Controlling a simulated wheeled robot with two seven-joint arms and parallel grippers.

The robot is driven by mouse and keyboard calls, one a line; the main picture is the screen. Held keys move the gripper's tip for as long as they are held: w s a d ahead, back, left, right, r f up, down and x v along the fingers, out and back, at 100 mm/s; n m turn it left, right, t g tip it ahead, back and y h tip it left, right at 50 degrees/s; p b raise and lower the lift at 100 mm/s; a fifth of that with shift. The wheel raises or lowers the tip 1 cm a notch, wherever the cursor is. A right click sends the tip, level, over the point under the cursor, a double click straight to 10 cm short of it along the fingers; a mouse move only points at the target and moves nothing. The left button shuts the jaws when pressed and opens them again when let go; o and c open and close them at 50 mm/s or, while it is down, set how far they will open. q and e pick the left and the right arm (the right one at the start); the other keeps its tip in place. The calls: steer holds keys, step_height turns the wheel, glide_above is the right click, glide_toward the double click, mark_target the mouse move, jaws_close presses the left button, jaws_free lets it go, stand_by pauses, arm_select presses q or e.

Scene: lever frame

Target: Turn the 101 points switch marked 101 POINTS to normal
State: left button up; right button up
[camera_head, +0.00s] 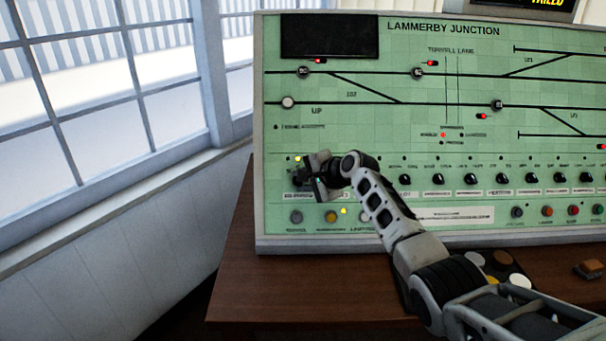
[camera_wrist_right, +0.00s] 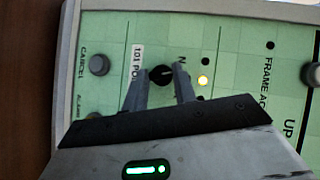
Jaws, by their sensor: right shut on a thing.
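The 101 points switch is a small black knob (camera_wrist_right: 160,75) on the green panel, beside a white label (camera_wrist_right: 137,60) reading "101 PO", the rest hidden by a finger. My right gripper (camera_wrist_right: 159,88) has a finger on each side of the knob and is shut on it. In the head view my right gripper (camera_head: 308,178) is at the left end of the switch row and hides the knob. A letter N and a lit yellow lamp (camera_wrist_right: 203,80) are close to the knob. My left gripper is not in view.
More black switches (camera_head: 438,179) run to the right along the row. Below are push buttons, including a grey CANCEL button (camera_wrist_right: 99,65). The panel (camera_head: 350,150) stands on a brown desk (camera_head: 240,285). A window (camera_head: 90,90) is at the left.

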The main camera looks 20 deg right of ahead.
steer(key=n+g, duration=0.1)
steer(key=n+h+p, duration=0.1)
steer(key=n+g, duration=0.1)
steer(key=n, duration=0.1)
steer(key=shift+w+r+g+h, duration=0.2)
steer(key=shift+r+g+h, duration=0.1)
steer(key=shift+h, duration=0.1)
steer(key=shift+f, duration=0.1)
stand_by(0.3)
steer(key=o, duration=1)
steer(key=shift+a, duration=0.1)
steer(key=shift+p, duration=0.3)
steer(key=v, duration=1.6)
steer(key=shift+p, duration=0.3)
steer(key=shift+w, duration=0.1)
